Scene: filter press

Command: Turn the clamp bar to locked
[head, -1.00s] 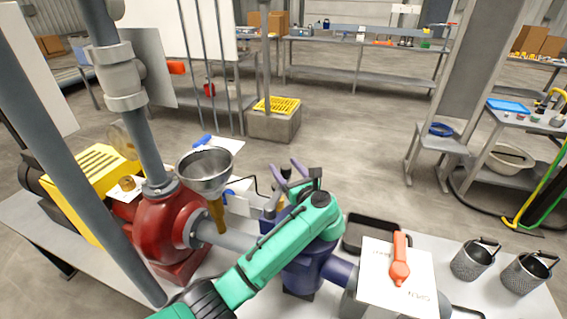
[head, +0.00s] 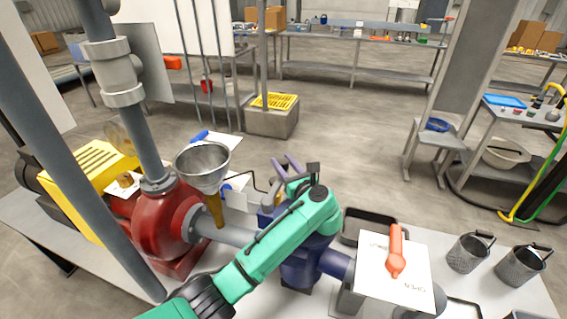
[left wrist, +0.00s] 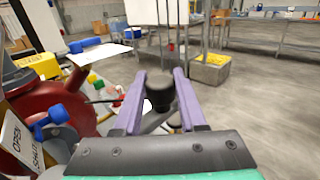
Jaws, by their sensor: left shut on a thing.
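The clamp bar's black knob (left wrist: 159,92) stands between the purple fingers of my left gripper (left wrist: 155,88) in the left wrist view. A grey rod runs down from the knob, and its lower part is hidden by the gripper. In the head view my left gripper (head: 285,170) is over the dark blue housing (head: 305,265) of the filter press. My green arm covers much of this housing, so the bar's angle cannot be told there. My left gripper is shut on the clamp bar. My right gripper is not in view.
A red pump (head: 165,225) and a metal funnel (head: 202,165) stand left of the arm. An orange valve handle (head: 396,252) lies over a white "OPEN" plate to the right. Two mesh baskets, one nearer (head: 468,253), stand at the table's right end.

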